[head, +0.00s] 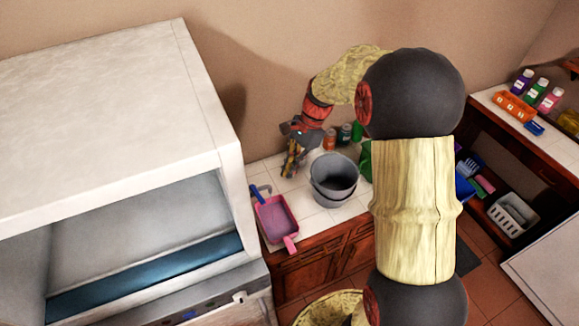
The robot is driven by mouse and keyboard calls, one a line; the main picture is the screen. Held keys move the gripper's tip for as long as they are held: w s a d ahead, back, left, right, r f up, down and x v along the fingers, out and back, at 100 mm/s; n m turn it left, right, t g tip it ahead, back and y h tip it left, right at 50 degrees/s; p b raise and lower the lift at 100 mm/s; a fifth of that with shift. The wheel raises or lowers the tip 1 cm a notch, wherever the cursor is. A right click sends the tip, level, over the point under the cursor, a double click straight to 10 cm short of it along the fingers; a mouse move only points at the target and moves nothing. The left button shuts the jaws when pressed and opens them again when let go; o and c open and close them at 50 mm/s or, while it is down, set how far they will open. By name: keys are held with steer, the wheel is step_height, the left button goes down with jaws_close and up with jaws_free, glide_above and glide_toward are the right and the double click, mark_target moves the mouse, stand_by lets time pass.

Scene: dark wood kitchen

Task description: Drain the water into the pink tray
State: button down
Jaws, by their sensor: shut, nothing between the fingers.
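The pink tray (276,219) lies on the white tiled counter, left of centre, with its handle pointing toward the front edge. A grey bucket (333,190) stands upright on the counter to the right of the tray; its rim looks doubled, as if two are nested. I cannot make out water in it. My gripper (291,168) points down over the back of the counter, behind the tray and left of the bucket. It is shut and empty. Whether its tips touch the counter is unclear.
A blue-handled item (259,190) lies at the tray's left edge. Small bottles (344,134) stand behind the bucket. A large white appliance (110,120) rises close on the left. A shelf unit at right holds bottles and a white basket (513,213).

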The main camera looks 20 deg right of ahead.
mark_target(257, 194)
steer(key=s+a+f+p, duration=0.1)
steer(key=a+f, duration=0.5)
steer(key=shift+a, duration=0.2)
steer(key=shift+s+a+p, duration=0.4)
steer(key=shift+a+p, duration=0.05)
steer(key=shift+a, duration=0.3)
steer(key=shift+w, duration=0.1)
